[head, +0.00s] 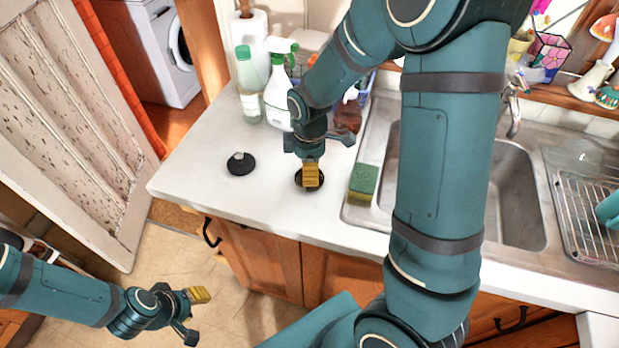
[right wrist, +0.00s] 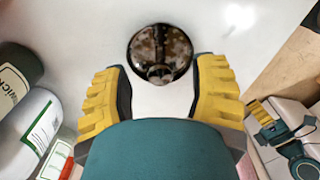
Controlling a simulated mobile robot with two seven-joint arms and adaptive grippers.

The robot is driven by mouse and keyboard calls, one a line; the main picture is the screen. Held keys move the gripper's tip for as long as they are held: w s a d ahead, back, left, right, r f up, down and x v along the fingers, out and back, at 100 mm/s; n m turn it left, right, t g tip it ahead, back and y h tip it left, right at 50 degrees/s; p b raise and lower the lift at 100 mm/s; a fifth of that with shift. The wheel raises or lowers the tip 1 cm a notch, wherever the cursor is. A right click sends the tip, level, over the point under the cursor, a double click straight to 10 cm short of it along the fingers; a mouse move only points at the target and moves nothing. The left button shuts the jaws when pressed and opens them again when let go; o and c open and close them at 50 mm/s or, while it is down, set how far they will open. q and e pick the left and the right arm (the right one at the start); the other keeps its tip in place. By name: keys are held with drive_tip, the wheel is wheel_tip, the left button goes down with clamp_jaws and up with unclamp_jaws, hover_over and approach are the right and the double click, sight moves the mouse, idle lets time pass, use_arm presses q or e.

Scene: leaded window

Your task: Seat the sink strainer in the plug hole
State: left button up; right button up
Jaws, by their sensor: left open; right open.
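A dark, round, mottled metal piece with a small knob, apparently the sink strainer (head: 301,186), lies on the white worktop left of the sink. It also shows in the right wrist view (right wrist: 160,48), just beyond my fingertips. My right gripper (head: 310,174) points down over it, with its yellow fingers (right wrist: 162,82) apart and nothing between them. In the head view it partly covers the strainer. My left gripper (head: 191,312) is open and empty, low over the floor in front of the cupboards. The sink (head: 521,190) is at right; its plug hole is hidden behind my right arm.
A black disc with a pale knob (head: 240,164) lies left of the strainer. A green and yellow sponge (head: 363,183) sits at the sink's left edge. A spray bottle (head: 279,90) and other bottles stand behind. A wire rack (head: 585,215) is at right.

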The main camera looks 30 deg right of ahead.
drive_tip(key=shift+f, duration=0.85)
drive_tip(key=shift+o, duration=0.2)
clamp_jaws()
